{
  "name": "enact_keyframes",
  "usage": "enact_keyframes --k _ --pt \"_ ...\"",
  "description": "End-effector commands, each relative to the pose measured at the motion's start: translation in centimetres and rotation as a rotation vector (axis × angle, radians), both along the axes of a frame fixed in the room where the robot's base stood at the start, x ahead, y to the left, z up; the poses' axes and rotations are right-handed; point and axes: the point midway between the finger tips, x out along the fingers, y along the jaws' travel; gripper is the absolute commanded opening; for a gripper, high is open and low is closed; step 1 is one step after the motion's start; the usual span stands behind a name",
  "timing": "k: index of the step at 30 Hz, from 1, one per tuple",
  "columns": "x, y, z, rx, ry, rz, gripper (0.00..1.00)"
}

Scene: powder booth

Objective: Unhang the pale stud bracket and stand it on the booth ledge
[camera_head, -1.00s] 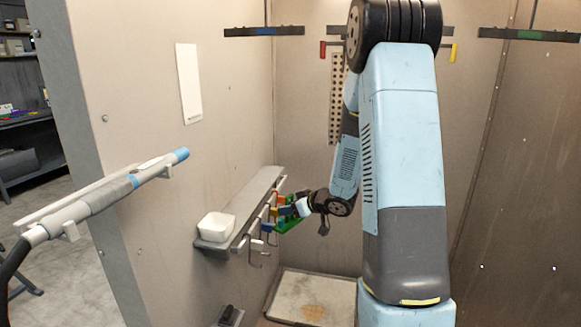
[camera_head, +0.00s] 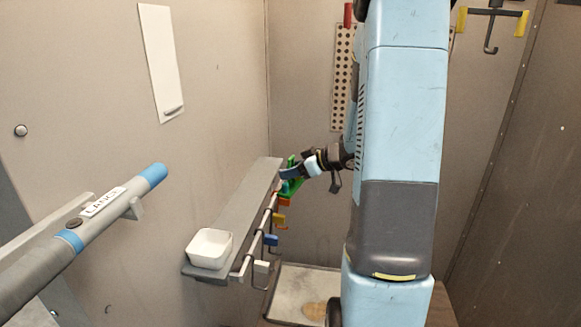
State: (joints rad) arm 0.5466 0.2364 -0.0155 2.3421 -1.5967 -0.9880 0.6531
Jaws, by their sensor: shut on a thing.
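My gripper (camera_head: 289,173) is at the far end of the hanging rail (camera_head: 262,225), over the end of the ledge. It is shut on a green L-shaped bracket (camera_head: 293,188), small in view and partly covered by the fingers. A small pale block (camera_head: 262,266) hangs near the front end of the rail, apart from my gripper. I cannot make out studs on it. The grey booth ledge (camera_head: 232,216) runs along the left wall beside the rail.
A white bowl (camera_head: 209,248) stands on the ledge's near end; its middle is clear. Blue (camera_head: 271,240), yellow (camera_head: 279,219) and orange (camera_head: 285,203) pieces hang along the rail with dark hooks. A spray lance (camera_head: 105,209) sits in holders at left.

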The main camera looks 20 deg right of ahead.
Motion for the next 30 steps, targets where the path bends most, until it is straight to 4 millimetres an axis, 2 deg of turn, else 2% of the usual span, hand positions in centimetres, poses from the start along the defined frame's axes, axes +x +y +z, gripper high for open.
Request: enact_keyframes --k 8,30 --pt "0.9 0.8 -0.3 0.0 0.0 -0.009 0.0" --pt "5.0 6.4 -1.4 0.0 0.0 -0.01 0.0"
